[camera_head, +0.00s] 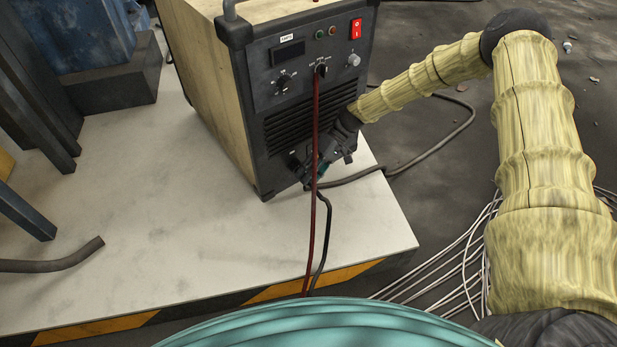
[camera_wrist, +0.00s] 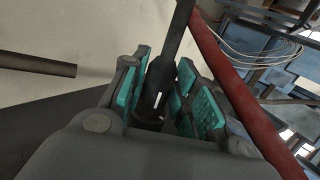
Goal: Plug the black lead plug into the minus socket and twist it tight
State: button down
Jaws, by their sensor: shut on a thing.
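The black lead plug (camera_wrist: 160,88) is between the teal pads of my gripper (camera_wrist: 160,100) in the wrist view. It has a white mark, and its cable (camera_wrist: 179,28) runs up out of the picture. My gripper (camera_head: 322,168) is shut on it at the lower front of the welding machine (camera_head: 285,70) in the head view. The black lead (camera_head: 325,228) hangs below the gripper. The minus socket is hidden behind my gripper, so I cannot tell whether the plug is in it.
A red lead (camera_head: 315,130) runs from the upper panel down in front of my gripper; it crosses the wrist view at right (camera_wrist: 235,90). The machine stands on a pale platform (camera_head: 150,230) with a striped edge. A grey cable (camera_head: 440,140) lies behind.

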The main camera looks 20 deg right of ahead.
jog(key=shift+w+d+f+g+y+b, duration=0.15)
jog(key=shift+g+y+b, duration=0.2)
jog(key=shift+y+b, duration=1)
jog(key=shift+f+g+y+b, duration=0.25)
jog(key=shift+y+b, duration=0.35)
jog(key=shift+b, duration=1.5)
jog(key=shift+w+d+f+g+y+b, duration=0.1)
jog(key=shift+g+y+b, duration=0.3)
jog(key=shift+y+b, duration=0.95)
jog(key=c, duration=1)
grip_release()
jog(key=shift+s+r+h, duration=0.1)
jog(key=shift+r+h, duration=0.05)
jog(key=shift+h, duration=0.25)
jog(key=shift+c, duration=0.2)
